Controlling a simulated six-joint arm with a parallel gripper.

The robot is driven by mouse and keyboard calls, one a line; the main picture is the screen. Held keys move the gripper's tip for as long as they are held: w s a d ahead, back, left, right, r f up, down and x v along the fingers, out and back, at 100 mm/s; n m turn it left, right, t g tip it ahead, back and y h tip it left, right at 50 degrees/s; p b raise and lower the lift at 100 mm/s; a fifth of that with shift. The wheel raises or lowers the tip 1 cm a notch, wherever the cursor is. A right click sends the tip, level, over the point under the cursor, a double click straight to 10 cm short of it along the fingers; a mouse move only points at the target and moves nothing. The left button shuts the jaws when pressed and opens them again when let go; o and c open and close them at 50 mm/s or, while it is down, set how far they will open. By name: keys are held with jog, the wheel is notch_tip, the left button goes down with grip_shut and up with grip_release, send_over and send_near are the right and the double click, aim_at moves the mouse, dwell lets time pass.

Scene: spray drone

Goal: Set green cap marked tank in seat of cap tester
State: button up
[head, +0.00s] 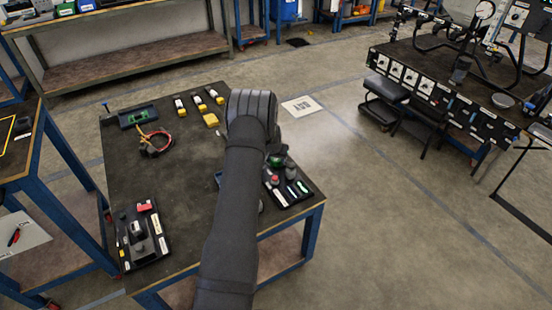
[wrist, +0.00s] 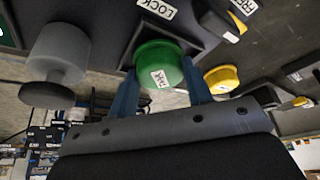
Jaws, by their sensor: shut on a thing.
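The green cap (wrist: 160,65) with a white label shows in the wrist view between the two blue fingers of my gripper (wrist: 160,76), which is shut on it. The label is tilted and too small to read surely. Just beyond the cap is a dark square-edged block (wrist: 198,28), with a LOCK label (wrist: 157,8) beside it. I cannot tell whether this is the tester's seat, or whether the cap touches it. In the head view my arm hides most of the gripper; a green part (head: 276,160) shows at its right, above the dark right-hand station (head: 307,198).
In the wrist view a grey knob (wrist: 58,62) stands left of the cap and a yellow cap (wrist: 222,78) lies right.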

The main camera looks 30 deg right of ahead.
jog(key=shift+f, duration=0.15)
jog(key=o, duration=1)
jog(key=v, duration=1.2)
